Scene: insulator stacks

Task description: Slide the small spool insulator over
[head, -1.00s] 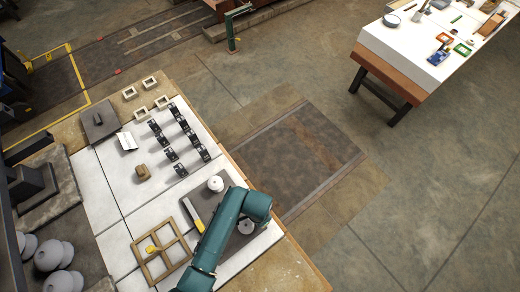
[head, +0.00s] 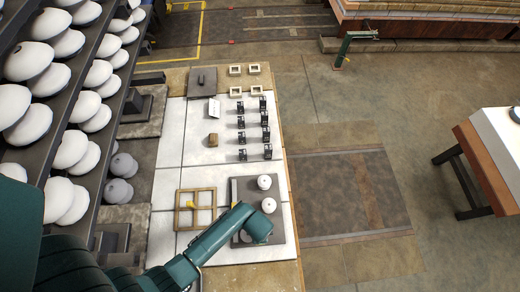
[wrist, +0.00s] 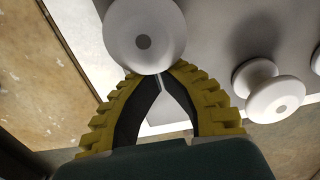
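In the wrist view a white spool insulator (wrist: 145,22) with a grey centre hole stands at my fingertips, its round flange overlapping them. My gripper (wrist: 160,72) has yellow ribbed fingers with black pads that converge under this flange; they look closed on its neck, which is hidden. A second white spool insulator (wrist: 268,92) stands to the right, apart from the fingers, and part of another (wrist: 316,62) shows at the right edge. In the head view two white insulators (head: 264,182) (head: 268,205) stand on the dark grey plate (head: 246,190); my arm hides the gripper.
A wooden divided frame (head: 195,190) with a yellow item lies left of the plate. Several black blocks (head: 267,134), a brown block (head: 212,139) and pale square rings (head: 235,91) lie further back. Racks of large white discs (head: 65,150) rise at the left. White table surface between is clear.

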